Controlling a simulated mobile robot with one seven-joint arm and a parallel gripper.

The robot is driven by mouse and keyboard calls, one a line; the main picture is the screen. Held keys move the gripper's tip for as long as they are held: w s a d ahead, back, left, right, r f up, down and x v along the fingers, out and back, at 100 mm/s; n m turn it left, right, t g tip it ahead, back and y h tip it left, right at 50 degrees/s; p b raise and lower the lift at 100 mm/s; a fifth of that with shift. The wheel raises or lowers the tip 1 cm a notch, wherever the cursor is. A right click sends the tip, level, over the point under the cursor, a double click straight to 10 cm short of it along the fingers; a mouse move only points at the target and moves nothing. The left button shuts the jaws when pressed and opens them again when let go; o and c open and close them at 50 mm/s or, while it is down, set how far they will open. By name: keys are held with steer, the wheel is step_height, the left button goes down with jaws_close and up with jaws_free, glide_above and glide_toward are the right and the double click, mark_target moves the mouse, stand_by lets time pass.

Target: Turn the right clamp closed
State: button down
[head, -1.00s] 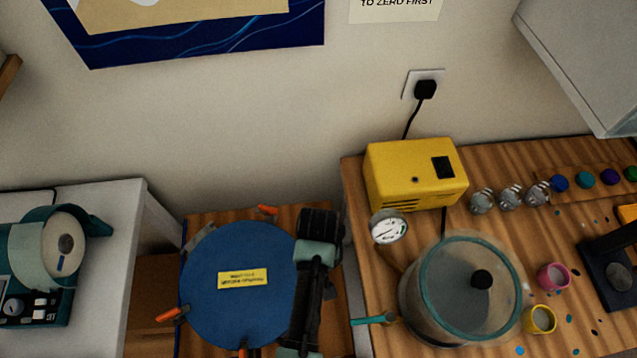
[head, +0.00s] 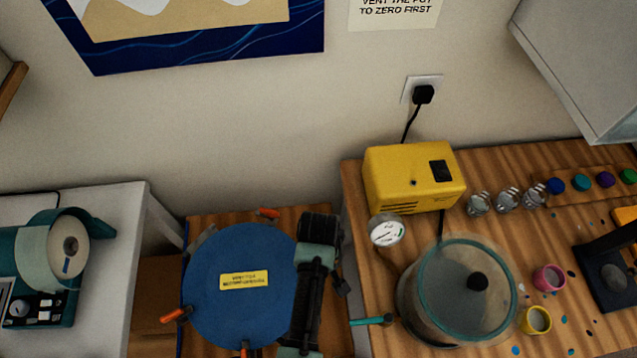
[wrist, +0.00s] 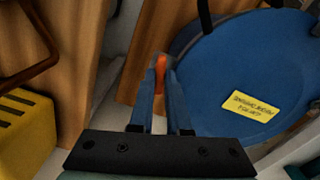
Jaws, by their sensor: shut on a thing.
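The blue round lid (head: 235,310) with a yellow label lies on the wooden bench left of centre. It also shows in the wrist view (wrist: 215,110). The right clamp's orange handle (wrist: 160,68) is between the fingers of my gripper (wrist: 160,82), at the lid's edge. My gripper is shut on this handle. In the head view my arm covers the right clamp and the fingers. Other orange-handled clamps show at the lid's back (head: 267,213), left (head: 175,315) and front (head: 245,350).
A yellow pump box (head: 412,180), a round gauge (head: 386,230) and a clear-lidded pot (head: 462,295) with a teal handle stand on the wooden counter to the right. A white table (head: 110,260) with a teal machine (head: 50,260) is at the left.

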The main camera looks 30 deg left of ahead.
steer(key=n+p, duration=0.1)
steer(key=n, duration=0.2)
steer(key=shift+r+n, duration=0.1)
steer(key=shift+n, duration=0.3)
steer(key=n+p, duration=0.1)
steer(key=n, duration=0.2)
steer(key=shift+n, duration=0.3)
steer(key=n+p, duration=0.1)
steer(key=n, duration=0.2)
steer(key=shift+n, duration=0.3)
steer(key=shift+n+p, duration=0.55)
steer(key=shift+n, duration=1.05)
steer(key=c, duration=0.9)
jaws_free()
step_height(320, 180, up, 13)
steer(key=shift+f+b, duration=0.1)
steer(key=shift+b, duration=0.6)
